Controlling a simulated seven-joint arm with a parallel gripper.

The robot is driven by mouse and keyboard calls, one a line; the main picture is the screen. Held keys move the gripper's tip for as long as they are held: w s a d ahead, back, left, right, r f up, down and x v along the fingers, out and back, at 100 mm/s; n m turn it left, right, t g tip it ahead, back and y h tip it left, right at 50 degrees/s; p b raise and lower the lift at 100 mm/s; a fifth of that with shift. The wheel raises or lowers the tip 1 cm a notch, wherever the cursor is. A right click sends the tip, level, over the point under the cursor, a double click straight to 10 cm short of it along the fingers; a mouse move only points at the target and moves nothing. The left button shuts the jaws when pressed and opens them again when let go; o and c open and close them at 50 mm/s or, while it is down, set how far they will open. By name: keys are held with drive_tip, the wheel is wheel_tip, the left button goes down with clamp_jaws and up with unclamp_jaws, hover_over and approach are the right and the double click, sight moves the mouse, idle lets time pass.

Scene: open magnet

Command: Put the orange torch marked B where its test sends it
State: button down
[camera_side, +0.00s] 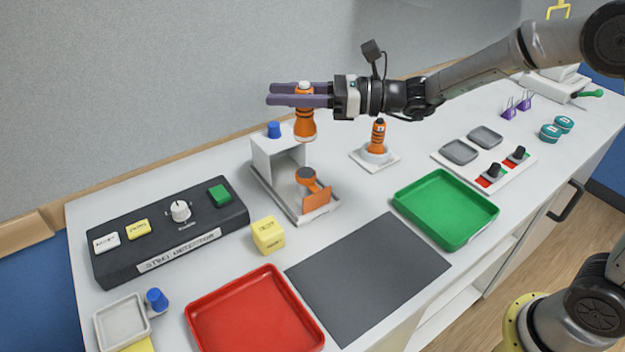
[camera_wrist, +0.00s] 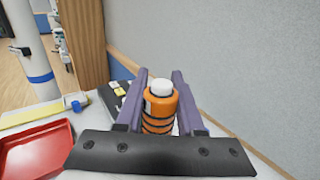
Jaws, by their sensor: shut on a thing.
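My gripper (camera_side: 270,94) is shut on an orange torch (camera_side: 306,128) with a white top and dark bands. The torch is upright and held in the air above the table, near the white fixture (camera_side: 268,152). In the wrist view the same torch (camera_wrist: 158,108) stands between the purple fingers (camera_wrist: 160,74). Its letter cannot be read. An orange piece with a dark round top (camera_side: 308,177) sits on the fixture's base.
A black detector box (camera_side: 165,238) with a knob and green button lies left. A red tray (camera_side: 258,318) and green tray (camera_side: 446,208) look empty, with a bare dark mat (camera_side: 368,275) between them. A yellow cube (camera_side: 267,235) stands near the fixture.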

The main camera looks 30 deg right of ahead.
drive_tip(key=shift+r, duration=0.3)
